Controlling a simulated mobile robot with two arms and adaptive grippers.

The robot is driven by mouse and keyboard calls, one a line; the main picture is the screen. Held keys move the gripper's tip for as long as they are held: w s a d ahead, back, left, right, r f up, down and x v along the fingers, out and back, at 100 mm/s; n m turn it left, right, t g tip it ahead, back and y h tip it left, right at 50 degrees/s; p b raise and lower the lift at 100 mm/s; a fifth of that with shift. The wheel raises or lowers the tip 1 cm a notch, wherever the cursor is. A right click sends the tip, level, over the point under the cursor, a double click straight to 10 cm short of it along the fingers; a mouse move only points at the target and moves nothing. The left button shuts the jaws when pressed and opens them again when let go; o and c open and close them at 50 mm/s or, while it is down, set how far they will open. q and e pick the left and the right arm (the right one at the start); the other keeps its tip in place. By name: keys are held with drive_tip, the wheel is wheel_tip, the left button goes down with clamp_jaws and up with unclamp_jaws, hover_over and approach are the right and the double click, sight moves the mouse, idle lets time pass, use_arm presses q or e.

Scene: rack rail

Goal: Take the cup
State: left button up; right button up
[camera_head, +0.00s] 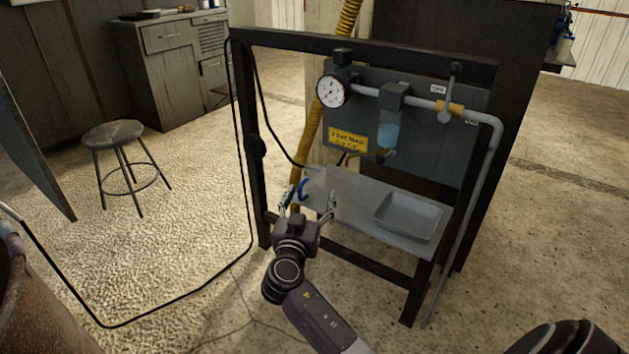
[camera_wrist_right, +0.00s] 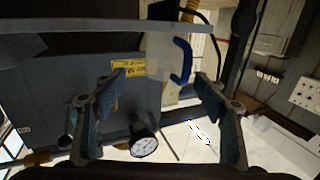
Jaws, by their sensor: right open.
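A pale cup (camera_head: 316,180) with a blue handle (camera_head: 303,190) stands at the left end of the rack's grey shelf. In the right wrist view, which looks upside down, the cup (camera_wrist_right: 160,52) and its handle (camera_wrist_right: 181,61) show beyond the fingers, toward the right finger. My right gripper (camera_head: 309,202) is open and empty in front of the cup, and its fingers partly overlap the cup's area in the head view. The wrist view shows its two fingertips (camera_wrist_right: 161,80) spread apart, with no clear contact on the cup. My left gripper is not in view.
The grey shelf (camera_head: 362,205) carries a shallow tray (camera_head: 408,217) at its right. Above are a gauge (camera_head: 332,91), a pipe (camera_head: 419,102) and a filter bowl (camera_head: 388,134). The rack's dark left post (camera_head: 247,150) stands close left. A stool (camera_head: 114,134) is farther left.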

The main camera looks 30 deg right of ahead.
sight(312, 187)
drive_tip(key=shift+x, duration=1.25)
drive_tip(key=shift+w+d+f+b, duration=0.2)
drive_tip(key=shift+w+d, duration=0.3)
drive_tip(key=shift+w, duration=0.2)
drive_tip(key=shift+w+d+f+b, duration=0.1)
drive_tip(key=shift+w+d+f, duration=0.1)
drive_tip(key=shift+w+d, duration=0.45)
drive_tip(key=shift+w+d+f+b, duration=0.1)
drive_tip(key=shift+w+d+f, duration=0.1)
drive_tip(key=shift+w+d, duration=0.4)
drive_tip(key=shift+w+a, duration=0.15)
drive_tip(key=shift+a, duration=0.1)
drive_tip(key=shift+c, duration=0.3)
drive_tip(key=c, duration=1.2)
